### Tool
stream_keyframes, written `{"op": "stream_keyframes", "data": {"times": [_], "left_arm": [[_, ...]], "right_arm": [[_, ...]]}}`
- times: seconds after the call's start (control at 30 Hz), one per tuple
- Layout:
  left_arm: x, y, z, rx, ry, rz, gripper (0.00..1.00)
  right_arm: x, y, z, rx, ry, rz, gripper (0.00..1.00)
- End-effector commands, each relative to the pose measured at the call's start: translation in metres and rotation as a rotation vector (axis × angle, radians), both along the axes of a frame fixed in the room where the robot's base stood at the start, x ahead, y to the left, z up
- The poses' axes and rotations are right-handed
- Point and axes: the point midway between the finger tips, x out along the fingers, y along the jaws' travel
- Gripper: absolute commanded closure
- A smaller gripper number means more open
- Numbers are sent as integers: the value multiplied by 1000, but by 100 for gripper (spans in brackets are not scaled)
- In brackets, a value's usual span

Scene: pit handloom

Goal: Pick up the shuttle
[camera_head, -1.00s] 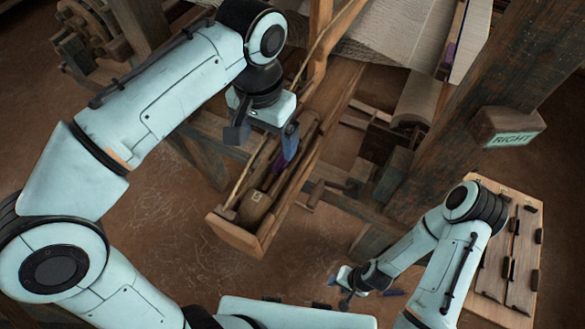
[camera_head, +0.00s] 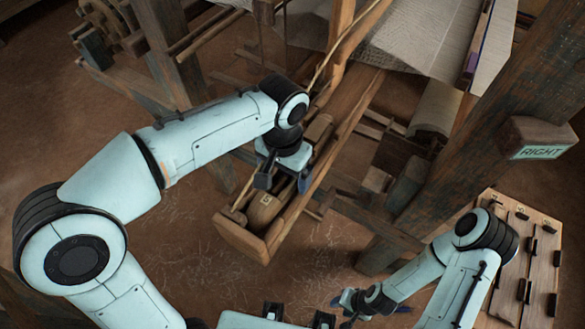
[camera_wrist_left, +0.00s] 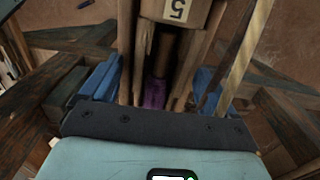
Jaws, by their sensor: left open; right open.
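A purple part (camera_wrist_left: 154,93), apparently the shuttle's yarn, shows deep between wooden walls in the left wrist view. Most of the shuttle is hidden by my gripper in the head view. It lies in the long wooden box (camera_head: 240,238) at the loom's end. My left gripper (camera_head: 284,181) is open over this box, with one finger on each side. In the left wrist view its blue fingers (camera_wrist_left: 156,88) flank the wooden walls, and nothing is visibly gripped. My right gripper (camera_head: 350,302) is open and empty at the lower right, away from the box.
A wooden block labelled 5 (camera_wrist_left: 178,10) sits at the top of the left wrist view. A thick post bears a RIGHT sign (camera_head: 543,152). A board with dark pegs (camera_head: 526,270) stands at the right. Woven cloth (camera_head: 420,35) and loom beams lie behind the box.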

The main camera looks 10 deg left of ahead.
Motion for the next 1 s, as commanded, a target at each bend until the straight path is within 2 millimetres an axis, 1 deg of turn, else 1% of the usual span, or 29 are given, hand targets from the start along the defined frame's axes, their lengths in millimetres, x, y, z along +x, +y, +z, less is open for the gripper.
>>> {"op": "stream_keyframes", "data": {"times": [0.2,0.23,0.27,0.3,0.37,0.4,0.43,0.77,0.87,1.0], "left_arm": [[0,0,-1,0,-1,0,11],[0,0,-1,0,-1,0,17],[0,0,-1,0,-1,0,27],[0,0,-1,0,-1,0,40],[0,0,-1,0,-1,0,59],[0,0,-1,0,-1,0,72],[0,0,-1,0,-1,0,81],[1,0,3,-1,-4,0,81],[1,-1,11,-2,-7,-1,81],[2,-1,31,-3,-8,-1,81]], "right_arm": [[0,0,0,0,0,0,57],[0,0,0,0,0,0,57],[0,0,0,0,0,0,57],[0,0,0,0,0,0,57],[0,0,0,0,0,0,57],[0,0,0,0,0,0,57],[0,0,0,0,0,0,57],[1,0,1,0,-1,0,57],[2,0,3,0,-2,0,57],[6,0,8,0,-7,0,57]]}}
